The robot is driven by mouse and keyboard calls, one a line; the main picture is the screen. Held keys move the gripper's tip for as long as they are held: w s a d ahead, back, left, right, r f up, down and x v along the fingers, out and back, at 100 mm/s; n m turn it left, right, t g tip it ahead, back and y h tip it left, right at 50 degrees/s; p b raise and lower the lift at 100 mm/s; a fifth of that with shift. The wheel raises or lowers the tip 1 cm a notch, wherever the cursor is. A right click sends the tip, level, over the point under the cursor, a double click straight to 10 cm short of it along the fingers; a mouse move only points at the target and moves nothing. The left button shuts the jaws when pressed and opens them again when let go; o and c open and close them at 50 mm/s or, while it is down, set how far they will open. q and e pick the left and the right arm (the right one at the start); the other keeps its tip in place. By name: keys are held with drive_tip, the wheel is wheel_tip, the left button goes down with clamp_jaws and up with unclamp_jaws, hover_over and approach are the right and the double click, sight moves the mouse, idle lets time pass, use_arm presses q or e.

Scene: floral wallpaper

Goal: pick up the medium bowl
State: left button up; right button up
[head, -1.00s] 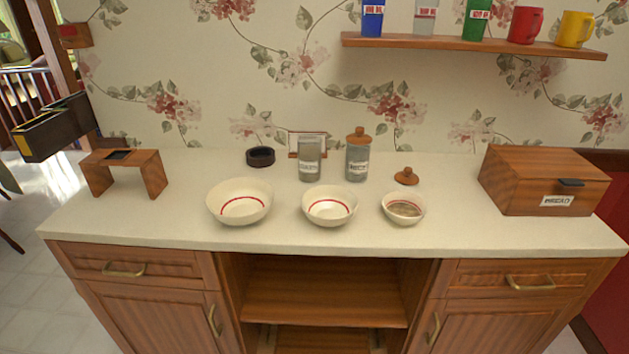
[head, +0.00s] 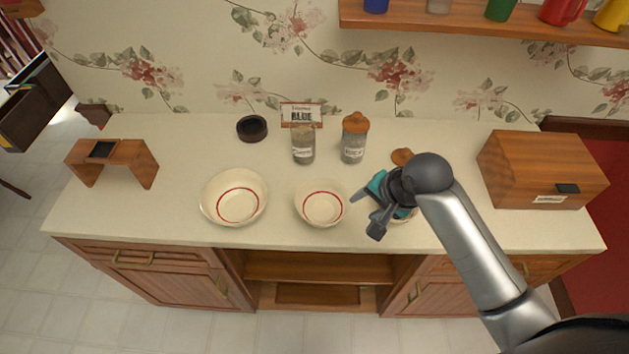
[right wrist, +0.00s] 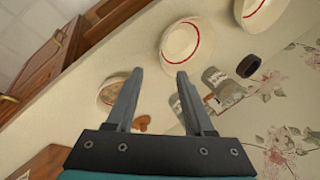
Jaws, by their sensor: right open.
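The medium bowl (head: 321,204), cream with a red ring inside, stands upright in the middle of a row of three bowls on the counter. It also shows in the right wrist view (right wrist: 182,50), beyond my fingertips. My right gripper (head: 367,213) is open and empty, above the counter just right of the medium bowl. It hangs over the small bowl (right wrist: 108,92) and hides most of it in the head view. The large bowl (head: 234,197) stands to the left. My left gripper is not in view.
Two glass jars (head: 303,150) (head: 354,147), a dark round dish (head: 252,129) and a sign (head: 302,112) stand behind the bowls. A wooden box (head: 541,169) is at the right, a small wooden stand (head: 112,160) at the left. A wall shelf (head: 480,22) runs above.

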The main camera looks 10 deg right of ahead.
drive_tip(key=b, duration=0.2)
approach(345, 215)
drive_tip(key=x, duration=0.5)
drive_tip(key=shift+a, duration=0.2)
drive_tip(key=shift+b+x, duration=0.55)
drive_tip(key=shift+x, duration=2.7)
drive_tip(key=shift+w+d+r, duration=0.1)
clamp_jaws()
